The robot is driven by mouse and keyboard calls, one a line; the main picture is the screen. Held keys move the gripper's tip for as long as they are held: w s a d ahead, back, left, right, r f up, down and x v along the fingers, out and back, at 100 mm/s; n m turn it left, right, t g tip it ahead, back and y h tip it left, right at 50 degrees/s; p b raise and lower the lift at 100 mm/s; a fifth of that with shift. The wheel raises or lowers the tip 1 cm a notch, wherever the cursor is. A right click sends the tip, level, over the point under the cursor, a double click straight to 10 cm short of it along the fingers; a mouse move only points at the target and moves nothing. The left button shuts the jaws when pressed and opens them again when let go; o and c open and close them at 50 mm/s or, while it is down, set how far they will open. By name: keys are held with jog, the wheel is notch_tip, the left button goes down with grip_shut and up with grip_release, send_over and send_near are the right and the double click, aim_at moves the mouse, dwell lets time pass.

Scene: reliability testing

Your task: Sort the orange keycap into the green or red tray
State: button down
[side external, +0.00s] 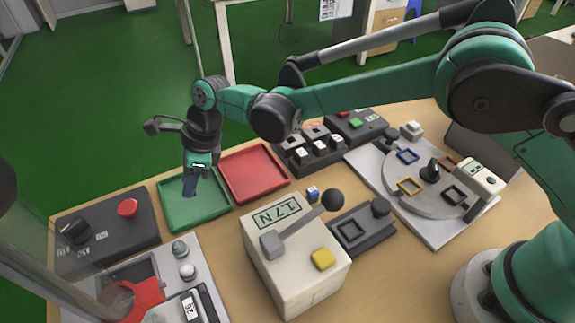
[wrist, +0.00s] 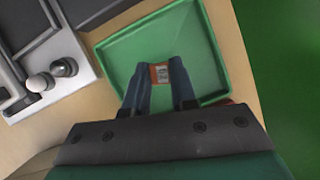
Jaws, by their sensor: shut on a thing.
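The orange keycap (wrist: 160,73) sits between my gripper's two fingertips (wrist: 159,72) in the wrist view, with a pale marked face showing. My gripper is shut on it, over the green tray (wrist: 205,40). In the side view my gripper (side external: 190,188) points down over the green tray (side external: 211,211), and the keycap cannot be made out there. I cannot tell how high the keycap is above the tray floor. The red tray (side external: 252,172) stands right beside the green one and looks empty.
A black box with a red button (side external: 127,208) stands left of the green tray. A beige force tester (side external: 295,265) with a lever is in front. A round turntable (side external: 415,178) with coloured square frames lies to the right. Keycap switches (side external: 303,153) stand behind.

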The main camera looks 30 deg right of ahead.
jog(key=shift+f, duration=0.4)
jog(key=c, duration=0.6)
grip_release()
jog(key=shift+c, duration=0.2)
jog(key=shift+r, duration=3)
